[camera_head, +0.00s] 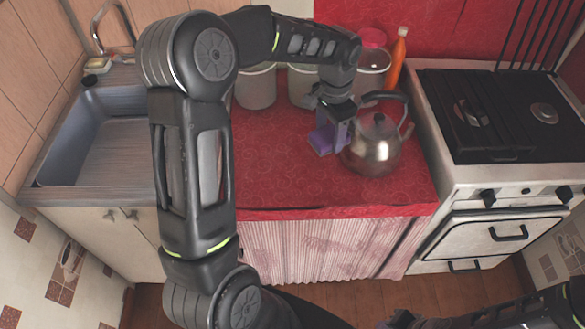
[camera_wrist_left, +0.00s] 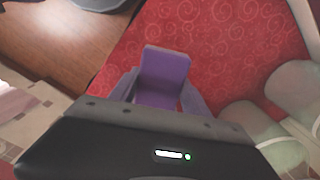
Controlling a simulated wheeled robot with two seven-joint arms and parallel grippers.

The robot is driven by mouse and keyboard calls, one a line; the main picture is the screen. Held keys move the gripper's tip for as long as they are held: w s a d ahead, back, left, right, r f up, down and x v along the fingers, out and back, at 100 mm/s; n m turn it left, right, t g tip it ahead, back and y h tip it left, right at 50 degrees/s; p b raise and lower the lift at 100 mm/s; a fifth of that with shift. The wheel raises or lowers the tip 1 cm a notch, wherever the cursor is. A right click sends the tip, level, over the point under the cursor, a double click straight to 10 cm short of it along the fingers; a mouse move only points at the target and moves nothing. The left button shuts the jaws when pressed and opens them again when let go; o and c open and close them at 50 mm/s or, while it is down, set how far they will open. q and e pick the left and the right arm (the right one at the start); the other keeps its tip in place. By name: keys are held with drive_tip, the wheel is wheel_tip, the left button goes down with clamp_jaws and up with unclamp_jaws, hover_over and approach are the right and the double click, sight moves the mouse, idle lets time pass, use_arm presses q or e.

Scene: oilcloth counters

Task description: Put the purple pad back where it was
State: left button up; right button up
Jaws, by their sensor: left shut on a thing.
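The purple pad (camera_head: 322,141) is held in my left gripper (camera_head: 335,137), which is shut on it, beside the kettle over the red counter. In the left wrist view the purple pad (camera_wrist_left: 165,72) sticks out between the two fingers of my left gripper (camera_wrist_left: 160,100), with red patterned oilcloth behind it. I cannot tell whether the pad touches the counter.
A metal kettle (camera_head: 372,152) stands just right of the pad. Pale canisters (camera_head: 256,88) line the back, with an orange bottle (camera_head: 398,58) near them. The stove (camera_head: 490,120) is right, the sink (camera_head: 100,135) left. The red counter (camera_head: 275,185) is clear in front.

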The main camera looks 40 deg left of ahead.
use_arm(q)
drive_tip(key=s+a+f+m+b, duration=0.1)
drive_tip(key=s+a+f+m, duration=0.2)
drive_tip(key=a, duration=0.6)
drive_tip(key=m, duration=0.2)
drive_tip(key=shift+f+m+b, duration=0.2)
drive_tip(key=shift+m+b, duration=0.1)
drive_tip(key=shift+m, duration=0.1)
hover_over(293, 166)
drive_tip(key=shift+f+p, duration=0.45)
drive_tip(key=shift+f, duration=2.7)
wheel_tip(293, 166, down, 3)
drive_tip(key=shift+s+p, duration=0.1)
drive_tip(key=shift+p, duration=0.2)
drive_tip(key=shift+f, duration=0.35)
